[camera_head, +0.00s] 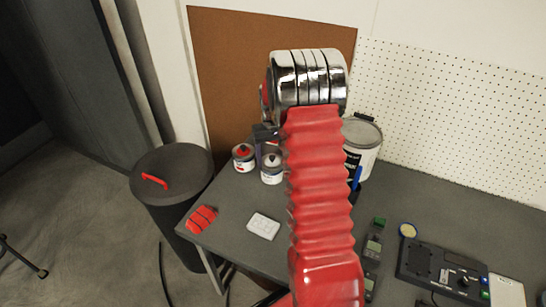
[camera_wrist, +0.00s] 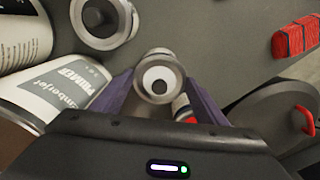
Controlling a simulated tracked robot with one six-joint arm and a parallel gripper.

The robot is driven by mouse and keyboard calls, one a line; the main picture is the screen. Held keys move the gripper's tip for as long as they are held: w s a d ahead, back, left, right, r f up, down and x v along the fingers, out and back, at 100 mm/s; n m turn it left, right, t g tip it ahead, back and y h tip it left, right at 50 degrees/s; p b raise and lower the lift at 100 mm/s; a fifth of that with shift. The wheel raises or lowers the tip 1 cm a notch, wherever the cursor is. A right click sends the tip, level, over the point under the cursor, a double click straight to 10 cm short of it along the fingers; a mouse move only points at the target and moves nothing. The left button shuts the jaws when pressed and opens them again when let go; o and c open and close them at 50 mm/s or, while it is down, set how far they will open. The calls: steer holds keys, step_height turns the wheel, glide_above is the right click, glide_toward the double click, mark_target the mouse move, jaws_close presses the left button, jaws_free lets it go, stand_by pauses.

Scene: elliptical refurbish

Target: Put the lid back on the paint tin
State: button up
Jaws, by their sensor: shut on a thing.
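My gripper (camera_wrist: 160,82) is shut on a round grey metal-rimmed piece (camera_wrist: 160,98) with a white centre and a dark dot, which appears to be the lid. In the head view a dark part of my gripper (camera_head: 265,132) shows beside my red arm, and the held piece is hidden. A small white tin (camera_head: 271,170) stands below it on the bench; a round-topped tin (camera_wrist: 101,38) in the wrist view seems to be the same one. A small tin with red on top (camera_head: 243,160) stands to its left, partly hidden behind the gripper in the wrist view (camera_wrist: 181,107).
A large tin (camera_head: 365,135) stands behind my arm; the wrist view shows a primer container (camera_wrist: 50,92) close beside the left finger. A dark bin (camera_head: 170,200) adjoins the bench. A red striped item (camera_head: 201,219) and a white block (camera_head: 263,226) lie near the front.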

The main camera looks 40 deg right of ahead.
steer(key=o, duration=1.1)
steer(key=shift+o, duration=0.5)
steer(key=shift+o, duration=1)
steer(key=shift+s+r, duration=0.1)
steer(key=shift+r, duration=3.4)
steer(key=shift+c, duration=0.5)
jaws_close()
